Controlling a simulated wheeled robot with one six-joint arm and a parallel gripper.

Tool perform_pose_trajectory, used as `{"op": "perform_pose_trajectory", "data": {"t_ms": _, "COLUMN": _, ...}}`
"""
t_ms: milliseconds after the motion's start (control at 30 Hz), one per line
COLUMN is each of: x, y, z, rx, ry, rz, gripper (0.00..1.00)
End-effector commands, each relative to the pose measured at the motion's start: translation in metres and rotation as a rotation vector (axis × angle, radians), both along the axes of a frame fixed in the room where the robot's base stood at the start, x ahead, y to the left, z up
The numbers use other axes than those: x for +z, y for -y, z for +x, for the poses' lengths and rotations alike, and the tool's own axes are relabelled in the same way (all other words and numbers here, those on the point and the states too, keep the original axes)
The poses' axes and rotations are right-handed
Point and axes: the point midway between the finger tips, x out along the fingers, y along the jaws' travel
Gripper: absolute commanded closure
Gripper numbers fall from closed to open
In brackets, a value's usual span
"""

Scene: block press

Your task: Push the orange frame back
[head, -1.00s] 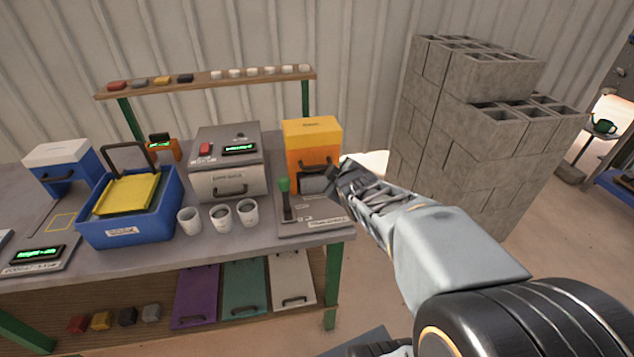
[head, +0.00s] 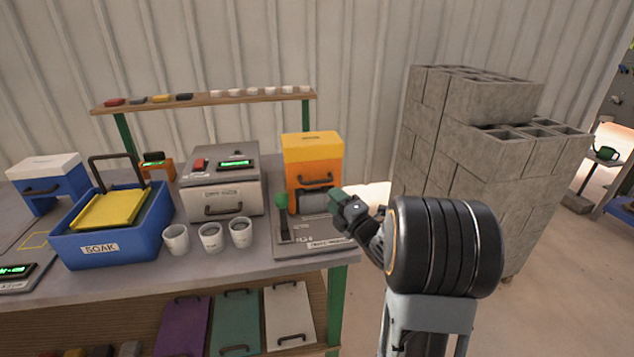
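The orange frame (head: 312,153) stands upright at the right end of the workbench, with a dark handle (head: 316,180) on its front. Below the handle, a grey block-like part (head: 313,202) sits in its opening, over a grey base plate (head: 300,238) with a green-knobbed lever (head: 282,203). My gripper (head: 345,203) is just right of the grey part and below the handle, close to the frame's lower right. I cannot tell whether it touches. Its fingers are small and seen from behind, so their opening is hidden.
A grey machine (head: 222,181) and white cups (head: 210,236) stand left of the frame. A blue SOAK tub (head: 112,226) with a yellow sheet is further left. A stack of concrete blocks (head: 470,150) rises to the right of the bench.

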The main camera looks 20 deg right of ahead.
Motion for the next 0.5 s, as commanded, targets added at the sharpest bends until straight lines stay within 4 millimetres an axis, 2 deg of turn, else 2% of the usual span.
{"op": "perform_pose_trajectory", "data": {"t_ms": 200, "x": 0.008, "y": -0.009, "z": 0.042, "rx": 0.002, "ry": -0.001, "rz": 0.000, "gripper": 0.61}}
{"op": "perform_pose_trajectory", "data": {"t_ms": 500, "x": 0.014, "y": -0.016, "z": 0.077, "rx": -0.001, "ry": -0.002, "rz": 0.001, "gripper": 0.61}}
